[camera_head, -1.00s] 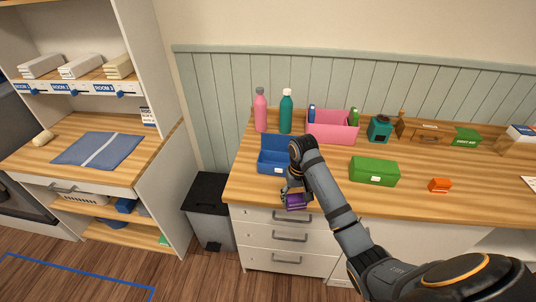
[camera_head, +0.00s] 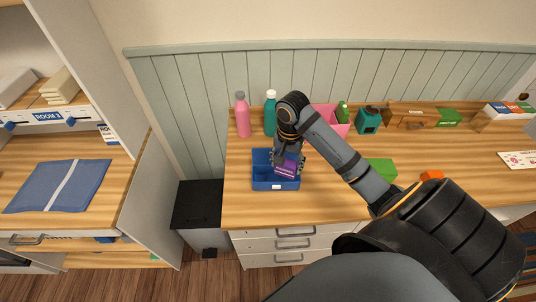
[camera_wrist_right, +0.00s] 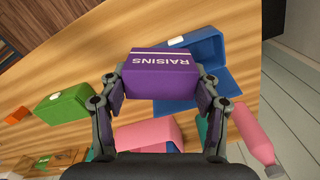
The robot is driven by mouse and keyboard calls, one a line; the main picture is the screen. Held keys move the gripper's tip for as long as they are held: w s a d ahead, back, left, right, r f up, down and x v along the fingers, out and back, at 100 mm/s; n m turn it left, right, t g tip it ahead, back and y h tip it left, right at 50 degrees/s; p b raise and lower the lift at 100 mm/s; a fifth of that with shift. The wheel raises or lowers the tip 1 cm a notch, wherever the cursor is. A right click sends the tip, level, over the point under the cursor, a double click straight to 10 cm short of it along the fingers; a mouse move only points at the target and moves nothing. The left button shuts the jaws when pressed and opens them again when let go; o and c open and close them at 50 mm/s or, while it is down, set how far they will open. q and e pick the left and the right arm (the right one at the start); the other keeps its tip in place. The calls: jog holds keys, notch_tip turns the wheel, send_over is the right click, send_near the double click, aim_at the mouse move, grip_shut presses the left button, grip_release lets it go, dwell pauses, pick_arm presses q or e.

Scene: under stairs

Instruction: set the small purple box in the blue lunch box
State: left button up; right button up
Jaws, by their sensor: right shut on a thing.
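The small purple box (camera_head: 287,165), labelled RAISINS, is held by my right gripper (camera_head: 286,158). In the right wrist view the purple box (camera_wrist_right: 160,74) sits between the two fingers of the right gripper (camera_wrist_right: 161,92), which are shut on it. The blue lunch box (camera_head: 275,186) stands open on the wooden counter. In the head view the purple box shows over the right part of the lunch box; whether it touches the floor inside cannot be told. In the right wrist view the lunch box (camera_wrist_right: 206,48) lies beyond the purple box, partly hidden by it. My left gripper is not in view.
A pink bottle (camera_head: 242,117) and a teal bottle (camera_head: 270,115) stand behind the lunch box. A pink bin (camera_head: 340,126) is behind my right arm. A green box (camera_head: 383,168) and an orange block (camera_head: 431,176) are to the right. Counter left of the lunch box is clear.

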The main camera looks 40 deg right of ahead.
jog(key=w+f+b, duration=0.7)
jog(key=w+a+f+b, duration=0.1)
jog(key=w+f+b, duration=0.2)
jog(key=f, duration=0.1)
jog(key=shift+w+f+b, duration=0.15)
jog(key=shift+w+b, duration=0.05)
jog(key=shift+b, duration=0.1)
pick_arm(q)
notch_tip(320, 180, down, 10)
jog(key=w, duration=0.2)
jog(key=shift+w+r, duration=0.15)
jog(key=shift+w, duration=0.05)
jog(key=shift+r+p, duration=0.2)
jog(key=shift+p, duration=0.15)
pick_arm(e)
jog(key=shift+f, duration=0.25)
